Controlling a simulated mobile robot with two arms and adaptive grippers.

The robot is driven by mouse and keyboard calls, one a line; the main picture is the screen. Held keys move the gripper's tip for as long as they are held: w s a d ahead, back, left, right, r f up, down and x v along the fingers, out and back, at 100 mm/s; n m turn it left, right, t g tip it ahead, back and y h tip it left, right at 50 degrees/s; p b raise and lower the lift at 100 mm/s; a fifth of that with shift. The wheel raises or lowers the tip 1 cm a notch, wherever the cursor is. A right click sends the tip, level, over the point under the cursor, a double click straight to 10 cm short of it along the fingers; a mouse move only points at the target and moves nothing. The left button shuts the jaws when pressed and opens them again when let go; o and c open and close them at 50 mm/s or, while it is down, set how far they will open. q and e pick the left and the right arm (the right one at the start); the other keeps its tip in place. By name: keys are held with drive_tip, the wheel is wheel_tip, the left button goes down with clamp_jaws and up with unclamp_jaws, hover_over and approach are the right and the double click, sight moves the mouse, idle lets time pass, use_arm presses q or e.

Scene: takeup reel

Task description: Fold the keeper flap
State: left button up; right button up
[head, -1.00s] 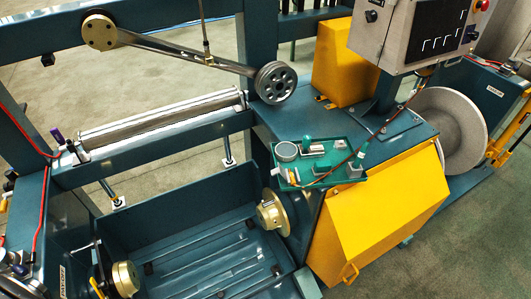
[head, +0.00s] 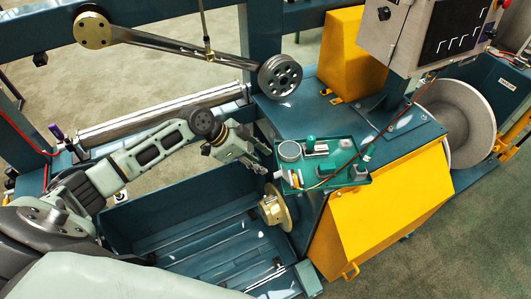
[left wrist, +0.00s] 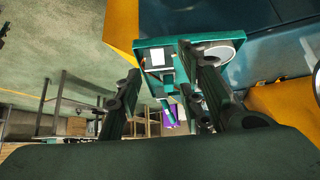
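I cannot pick out the keeper flap with certainty in either view. The brass hub (head: 275,210) sits on the side wall of the teal cradle (head: 120,225). My left gripper (head: 270,160) is just left of the green tray (head: 345,183), above the hub. In the left wrist view its two fingers (left wrist: 163,70) stand apart with nothing held between them. The green tray (left wrist: 158,42) shows beyond the fingertips there. My right gripper is in neither view.
The tray holds a round grey dish (head: 289,151) and several small parts. A yellow sloped cover (head: 385,210) stands right of the hub. A grey pulley (head: 280,77) hangs on an arm above. A grey reel (head: 460,125) is at the far right.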

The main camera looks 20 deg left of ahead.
sight(279, 175)
use_arm(q)
drive_tip(key=b+x, duration=0.6)
drive_tip(key=x, duration=0.2)
drive_tip(key=shift+s+d, duration=0.2)
drive_tip(key=shift+d, duration=0.15)
drive_tip(key=shift+d+f, duration=0.15)
drive_tip(key=shift+d, duration=0.1)
drive_tip(key=shift+f, duration=0.1)
drive_tip(key=shift+c, duration=0.4)
drive_tip(key=c, duration=0.5)
